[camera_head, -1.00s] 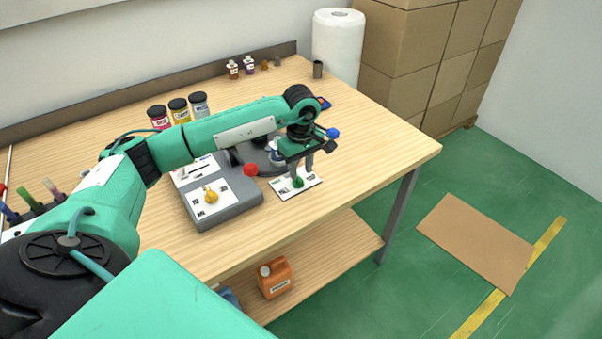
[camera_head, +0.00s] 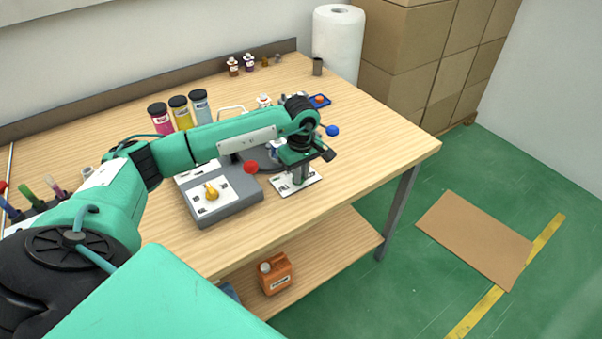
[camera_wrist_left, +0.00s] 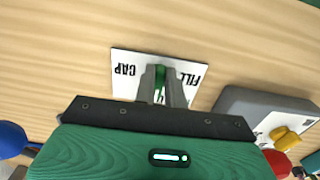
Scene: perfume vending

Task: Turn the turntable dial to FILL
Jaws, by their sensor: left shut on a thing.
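The turntable dial is a small green knob (camera_wrist_left: 160,77) on a white label card. The card (camera_wrist_left: 122,90) reads CAP on the left and FILL on the right in the left wrist view, and more lettering near the middle is mostly covered. In the head view the card (camera_head: 282,188) lies on the table beside the grey box. My left gripper (camera_wrist_left: 163,75) is shut on the green knob, one finger on each side; it also shows in the head view (camera_head: 298,182). The knob's pointing direction is unclear. My right gripper is not in view.
A grey box (camera_head: 236,205) with a yellow knob (camera_head: 211,191) and a red button (camera_head: 251,167) sits just left of the card. Coloured jars (camera_head: 181,112) stand behind my left arm. The table's front right is bare.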

